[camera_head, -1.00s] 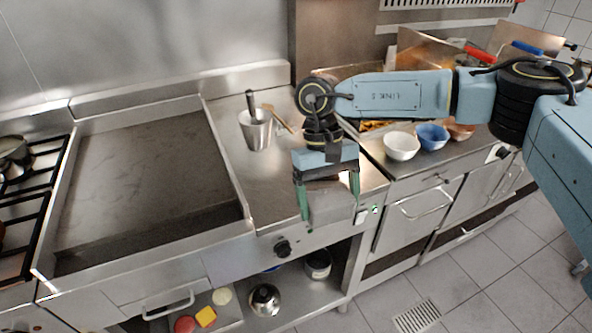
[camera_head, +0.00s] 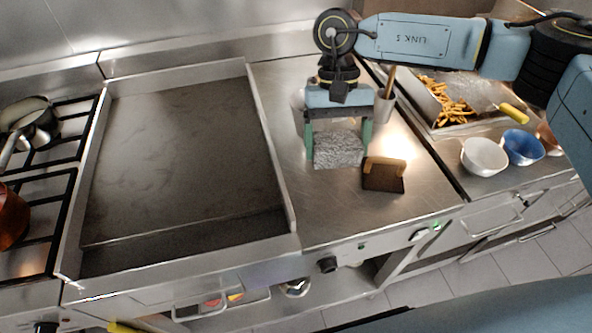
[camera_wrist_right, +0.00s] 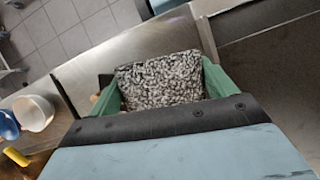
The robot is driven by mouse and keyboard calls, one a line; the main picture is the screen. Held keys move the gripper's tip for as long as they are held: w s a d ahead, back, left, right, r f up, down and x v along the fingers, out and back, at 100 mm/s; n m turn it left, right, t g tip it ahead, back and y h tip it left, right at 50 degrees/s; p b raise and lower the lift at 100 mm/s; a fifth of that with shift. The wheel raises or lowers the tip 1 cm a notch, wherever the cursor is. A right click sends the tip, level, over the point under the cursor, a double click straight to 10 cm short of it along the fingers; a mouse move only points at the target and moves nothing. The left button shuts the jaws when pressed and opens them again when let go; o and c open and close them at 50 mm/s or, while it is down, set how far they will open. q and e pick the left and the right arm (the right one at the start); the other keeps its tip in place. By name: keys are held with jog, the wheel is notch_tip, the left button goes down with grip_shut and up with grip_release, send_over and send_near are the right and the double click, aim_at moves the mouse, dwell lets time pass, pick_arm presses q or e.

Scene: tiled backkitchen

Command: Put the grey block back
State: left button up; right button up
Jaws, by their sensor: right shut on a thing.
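The grey block (camera_head: 338,150) has a speckled, rough face and sits between the green fingers of my right gripper (camera_head: 338,142). The right gripper is shut on it over the steel counter (camera_head: 400,222), to the right of the griddle. In the right wrist view the block (camera_wrist_right: 160,80) fills the space between the two green fingers (camera_wrist_right: 163,88). I cannot tell whether its underside touches the counter. My left gripper is not in view.
A dark brown tool with a wooden handle (camera_head: 384,175) lies just right of the block. A metal cup with utensils (camera_head: 384,107) stands behind it. The griddle (camera_head: 185,160) is at left. White (camera_head: 484,157) and blue (camera_head: 522,148) bowls are at right. The front counter is clear.

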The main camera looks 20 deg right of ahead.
pick_arm(q)
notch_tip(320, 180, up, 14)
jog(key=p, duration=1.3)
pick_arm(e)
jog(key=w+a+r+m+t+y, duration=0.1)
jog(key=a+r+m+t+y, duration=0.1)
jog(key=r+m, duration=0.6)
jog(key=w+a+r+m+t+y, duration=0.2)
jog(key=r+m+t, duration=0.1)
jog(key=r+m, duration=0.45)
jog(key=shift+m, duration=0.25)
notch_tip(320, 180, down, 24)
jog(key=b, duration=1.3)
jog(key=shift+r, duration=0.15)
notch_tip(320, 180, down, 4)
jog(key=b, duration=0.2)
jog(key=shift+b, duration=0.3)
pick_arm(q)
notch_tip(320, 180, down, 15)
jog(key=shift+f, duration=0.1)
